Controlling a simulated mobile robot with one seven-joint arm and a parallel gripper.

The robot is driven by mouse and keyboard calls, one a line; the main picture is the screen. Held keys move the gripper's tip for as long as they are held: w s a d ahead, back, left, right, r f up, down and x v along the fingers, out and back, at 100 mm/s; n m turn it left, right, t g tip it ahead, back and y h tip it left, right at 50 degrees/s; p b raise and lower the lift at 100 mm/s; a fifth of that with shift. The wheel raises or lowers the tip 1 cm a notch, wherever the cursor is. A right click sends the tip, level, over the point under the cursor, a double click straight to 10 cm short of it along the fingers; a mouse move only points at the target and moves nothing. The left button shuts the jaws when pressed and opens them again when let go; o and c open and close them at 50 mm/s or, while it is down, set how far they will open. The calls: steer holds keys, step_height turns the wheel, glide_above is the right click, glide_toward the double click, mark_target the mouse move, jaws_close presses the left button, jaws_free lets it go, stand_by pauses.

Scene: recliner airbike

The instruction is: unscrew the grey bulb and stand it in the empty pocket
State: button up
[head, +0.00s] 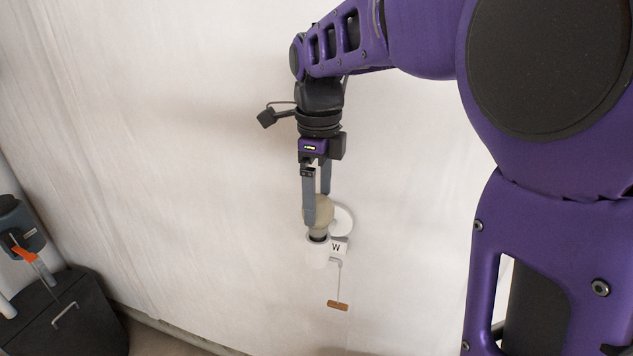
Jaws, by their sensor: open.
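The grey bulb (325,212) sits upright in a white wall lamp holder (317,252), its neck going down into the dark socket opening. My gripper (317,208) reaches down from above with its two fingers on either side of the bulb's globe. The near finger covers the bulb's left part in the head view. The fingers are open, and I cannot tell whether either one touches the glass. No empty pocket can be made out in this view.
The holder has a round white wall plate (343,221), a tag marked W (337,247) and a hanging pull with a brown end (338,305). A dark box (70,322) with a wire handle stands at lower left. The pale wall around the lamp is clear.

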steer(key=shift+m, duration=0.3)
steer(key=shift+f+b, duration=1)
steer(key=shift+f, duration=0.75)
steer(key=shift+c, duration=0.3)
steer(key=c, duration=1.2)
steer(key=n+p, duration=0.1)
steer(key=n, duration=0.2)
steer(key=shift+r, duration=0.1)
steer(key=n+p, duration=0.1)
steer(key=n, duration=0.4)
